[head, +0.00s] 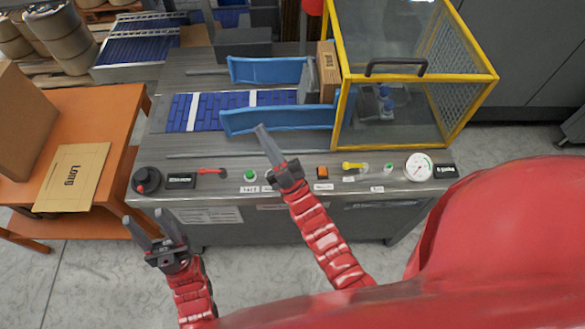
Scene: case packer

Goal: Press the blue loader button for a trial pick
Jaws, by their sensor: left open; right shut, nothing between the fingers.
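The machine's control panel (230,190) runs along its front edge. I see no blue button on it. A green button (250,176) and an orange square button (322,172) show, with white labels below them. My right gripper (262,130) is shut and empty; in the picture its wrist covers the panel between these two buttons, so what is there is hidden. Its fingertips point away over the machine top; I cannot tell their height. My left gripper (144,222) is open and empty, in front of the panel's left end.
A black knob (146,180), red lever (212,172), yellow-handled lever (355,166) and gauge (418,166) are on the panel. A yellow-framed guard (345,120) stands behind, beside blue rails (278,119). An orange table (112,112) with cartons is at left.

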